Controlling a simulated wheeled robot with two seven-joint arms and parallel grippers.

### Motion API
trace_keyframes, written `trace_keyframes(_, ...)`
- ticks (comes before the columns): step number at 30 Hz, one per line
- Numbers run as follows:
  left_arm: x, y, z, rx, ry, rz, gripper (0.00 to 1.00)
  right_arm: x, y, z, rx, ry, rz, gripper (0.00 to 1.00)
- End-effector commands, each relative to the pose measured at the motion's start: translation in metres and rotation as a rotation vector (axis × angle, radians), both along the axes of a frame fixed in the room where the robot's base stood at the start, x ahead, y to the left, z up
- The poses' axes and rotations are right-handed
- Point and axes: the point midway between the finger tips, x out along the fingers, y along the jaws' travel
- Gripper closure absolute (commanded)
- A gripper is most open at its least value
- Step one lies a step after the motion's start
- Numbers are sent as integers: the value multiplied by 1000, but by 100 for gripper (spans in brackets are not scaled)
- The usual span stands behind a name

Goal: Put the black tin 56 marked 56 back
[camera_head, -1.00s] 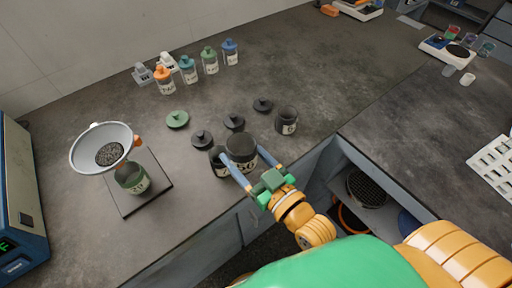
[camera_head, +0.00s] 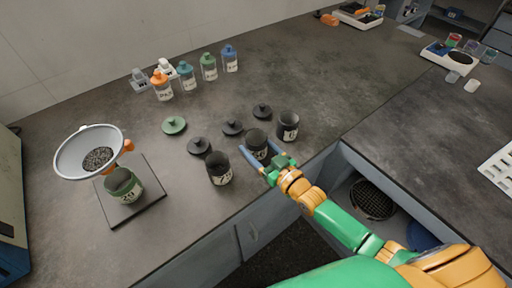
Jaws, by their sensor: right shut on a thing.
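The black tin 56 (camera_head: 257,141) stands upright, without its lid, on the dark counter in the middle of the view. It is between two other open black tins. My right gripper (camera_head: 259,150) reaches in from the lower right, with its blue fingers closed around the tin. The label is partly covered by the fingers. The left black tin (camera_head: 219,170) stands nearer the front edge, and the right black tin (camera_head: 288,126) stands just to the right. My left gripper is not in view.
Several black lids (camera_head: 232,127) lie behind the tins, beside a green lid (camera_head: 174,125). Colored bottles (camera_head: 187,75) stand at the back. The counter's front edge (camera_head: 315,160) is close.

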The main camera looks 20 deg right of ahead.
Motion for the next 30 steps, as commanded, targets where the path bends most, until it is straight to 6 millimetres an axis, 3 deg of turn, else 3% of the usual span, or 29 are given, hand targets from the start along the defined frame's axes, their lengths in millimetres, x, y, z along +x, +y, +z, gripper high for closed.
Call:
trace_keyframes(4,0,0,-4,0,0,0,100,0,0,-5,1,0,0,87)
trace_keyframes(5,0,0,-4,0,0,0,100,0,0,-5,1,1,0,26)
trace_keyframes(8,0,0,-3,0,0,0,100,0,0,-4,1,1,0,0)
trace_keyframes(17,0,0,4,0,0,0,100,-1,0,4,0,1,0,0)
trace_keyframes(30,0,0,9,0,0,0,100,-98,-35,4,-1,6,0,0)
